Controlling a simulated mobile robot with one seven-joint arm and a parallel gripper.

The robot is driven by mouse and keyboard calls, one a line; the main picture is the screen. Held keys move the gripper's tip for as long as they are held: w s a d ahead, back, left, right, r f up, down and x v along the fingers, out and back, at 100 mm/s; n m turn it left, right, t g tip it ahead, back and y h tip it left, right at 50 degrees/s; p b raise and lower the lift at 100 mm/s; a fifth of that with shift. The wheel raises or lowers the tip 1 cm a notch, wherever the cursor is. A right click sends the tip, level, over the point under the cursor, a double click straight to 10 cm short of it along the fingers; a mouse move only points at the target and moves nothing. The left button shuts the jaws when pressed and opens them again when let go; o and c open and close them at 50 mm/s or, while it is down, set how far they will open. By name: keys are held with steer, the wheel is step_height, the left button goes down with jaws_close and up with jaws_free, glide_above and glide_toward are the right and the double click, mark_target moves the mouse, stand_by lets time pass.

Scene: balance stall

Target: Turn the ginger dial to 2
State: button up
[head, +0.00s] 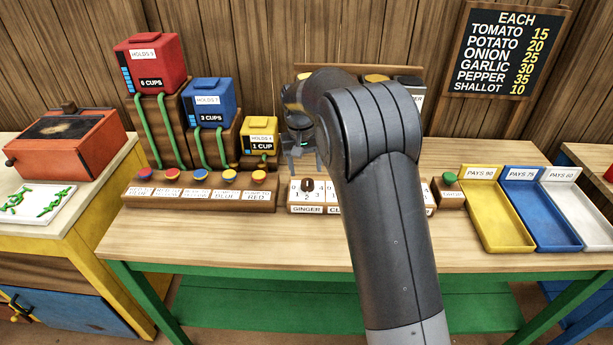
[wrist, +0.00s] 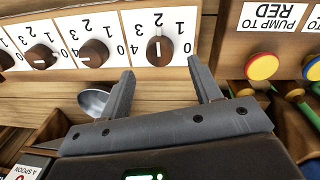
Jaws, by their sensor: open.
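The ginger dial (head: 307,185) is a brown knob on a white numbered plate, at the left end of the dial row, above the GINGER label. In the wrist view the same dial (wrist: 159,50) is upside down, with 2 above it. Its pale line runs roughly up and down, in line with the 2; I cannot tell which end is the pointer. My gripper (wrist: 161,67) is open and empty, its fingertips spread just short of the dial, one toward each side. In the head view my gripper (head: 303,155) is behind the dial, partly hidden by my arm.
Other dials (wrist: 93,52) sit close beside it, mostly hidden by my arm in the head view. The pump button box (head: 200,193) stands just left. A metal spoon or scoop (wrist: 93,101) lies near one finger. Coloured trays (head: 497,235) stand at right.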

mark_target(306, 183)
steer(key=r, duration=0.5)
steer(key=shift+a+r, duration=0.2)
steer(key=shift+r, duration=0.2)
steer(key=s+d+r+m+t+y, duration=0.1)
steer(key=s+d+r, duration=0.5)
steer(key=s, duration=0.3)
steer(key=s+d+r+t, duration=0.2)
steer(key=s+d+r, duration=0.45)
steer(key=s, duration=0.25)
steer(key=s+d+f+t, duration=0.1)
steer(key=s+d+f, duration=0.1)
steer(key=s, duration=0.7)
steer(key=s+d+f+m+t, duration=0.1)
steer(key=s+d, duration=0.3)
steer(key=s, duration=0.6)
steer(key=shift+f, duration=0.8)
